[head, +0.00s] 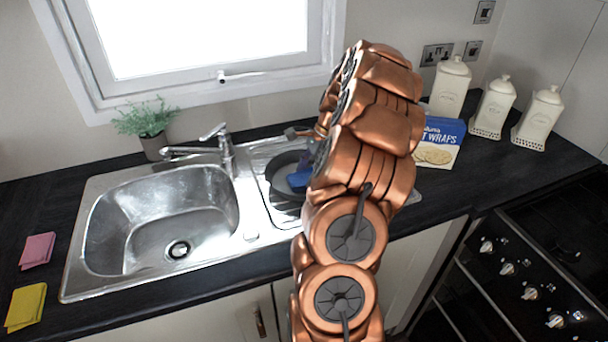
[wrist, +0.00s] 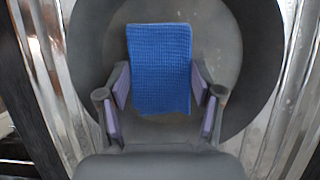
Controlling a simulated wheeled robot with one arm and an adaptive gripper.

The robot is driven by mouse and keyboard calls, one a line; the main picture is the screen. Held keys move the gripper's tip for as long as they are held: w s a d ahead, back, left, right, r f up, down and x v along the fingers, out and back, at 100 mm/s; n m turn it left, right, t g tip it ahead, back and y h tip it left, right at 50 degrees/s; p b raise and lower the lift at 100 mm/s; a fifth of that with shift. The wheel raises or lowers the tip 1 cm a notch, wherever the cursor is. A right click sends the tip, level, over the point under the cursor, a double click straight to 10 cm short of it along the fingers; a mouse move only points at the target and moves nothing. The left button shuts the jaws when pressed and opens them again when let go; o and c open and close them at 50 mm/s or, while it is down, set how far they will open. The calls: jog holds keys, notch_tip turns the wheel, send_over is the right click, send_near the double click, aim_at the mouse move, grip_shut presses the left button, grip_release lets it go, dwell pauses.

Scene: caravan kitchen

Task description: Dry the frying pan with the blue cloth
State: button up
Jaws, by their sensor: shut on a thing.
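The dark frying pan (head: 284,168) sits on the drainboard right of the sink bowl, partly hidden by my arm in the head view. In the wrist view the pan (wrist: 225,60) fills the middle, with some lighter specks on its inner surface. The blue cloth (wrist: 160,65) is a textured rectangle over the pan's inside, and it also shows in the head view (head: 298,179). My gripper (wrist: 160,95) is shut on the cloth, with one finger at each side edge. I cannot tell whether the cloth presses on the pan.
The steel sink (head: 160,215) with its tap (head: 225,150) is left of the pan. A potted plant (head: 148,128) stands behind. Pink (head: 38,250) and yellow (head: 26,307) cloths lie at left. A wraps box (head: 440,142) and white canisters (head: 493,107) stand right, near the cooker (head: 520,270).

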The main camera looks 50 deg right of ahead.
jog(key=shift+w+d, duration=0.1)
jog(key=shift+d, duration=0.05)
jog(key=shift+w+d, duration=0.35)
jog(key=shift+d, duration=0.2)
jog(key=shift+w, duration=0.15)
jog(key=shift+w+p, duration=0.35)
jog(key=shift+w, duration=0.3)
jog(key=shift+a, duration=0.1)
jog(key=shift+w, duration=0.1)
jog(key=shift+w+a+f, duration=0.1)
jog(key=shift+w+a, duration=0.15)
jog(key=shift+a, duration=0.4)
jog(key=shift+a, duration=0.1)
